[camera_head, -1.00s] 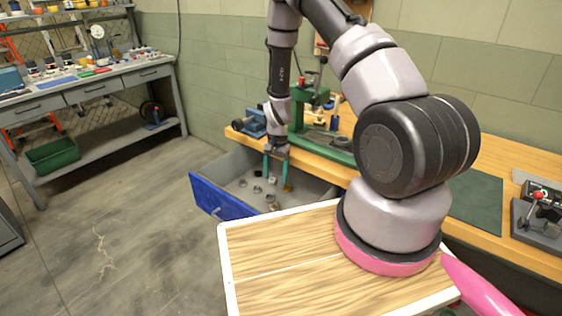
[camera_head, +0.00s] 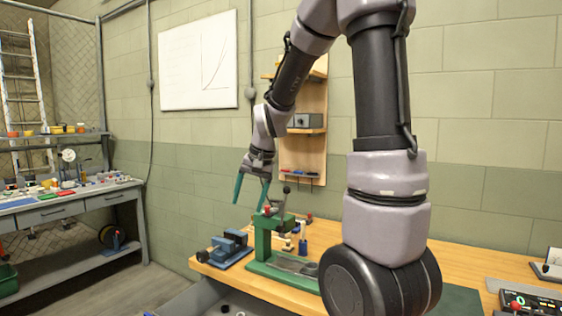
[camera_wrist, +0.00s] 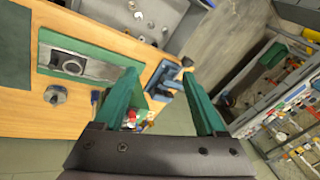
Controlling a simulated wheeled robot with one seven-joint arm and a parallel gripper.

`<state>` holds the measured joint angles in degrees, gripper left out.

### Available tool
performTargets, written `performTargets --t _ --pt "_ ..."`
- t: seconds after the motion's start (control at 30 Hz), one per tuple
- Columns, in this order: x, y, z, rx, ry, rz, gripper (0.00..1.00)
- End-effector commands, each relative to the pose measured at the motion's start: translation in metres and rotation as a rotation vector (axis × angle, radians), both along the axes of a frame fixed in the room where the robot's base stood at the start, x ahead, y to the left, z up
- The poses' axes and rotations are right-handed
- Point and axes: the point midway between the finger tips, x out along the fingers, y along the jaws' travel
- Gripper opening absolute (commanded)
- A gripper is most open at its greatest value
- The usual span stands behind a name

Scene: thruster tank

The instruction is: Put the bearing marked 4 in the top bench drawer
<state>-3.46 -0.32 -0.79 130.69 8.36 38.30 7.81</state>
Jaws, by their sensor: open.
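My gripper (camera_head: 251,192) is open and empty, raised above the bench by the green press (camera_head: 264,236). Its teal fingers (camera_wrist: 168,90) stand wide apart in the wrist view. An open bench drawer (camera_head: 186,303) is cut off at the bottom of the head view. The wrist view shows its grey inside (camera_wrist: 180,12) with several small round parts. A round metal part (camera_wrist: 55,95) lies on the bench near the press base (camera_wrist: 98,64). I cannot read a 4 on any part, so I cannot tell which is the bearing.
A blue vise (camera_head: 222,249) stands on the wooden bench (camera_head: 460,266), left of the press. A wall rack (camera_head: 303,130) stands behind my gripper. A second workbench (camera_head: 60,210) with many small items is at far left. Open floor (camera_head: 105,284) lies between the benches.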

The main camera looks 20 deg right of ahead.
Motion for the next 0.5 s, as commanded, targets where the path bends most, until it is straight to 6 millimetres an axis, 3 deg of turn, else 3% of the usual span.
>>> performTargets --t 0.03,0.2,0.33,0.5 --pt "-0.015 -0.003 0.024 -0.001 -0.043 0.008 0.73" --pt "-0.069 -0.01 0.08 -0.016 -0.15 0.046 0.73" --pt "-0.112 -0.015 0.109 -0.033 -0.227 0.069 0.73" --pt "-0.155 -0.019 0.127 -0.055 -0.301 0.089 0.73"
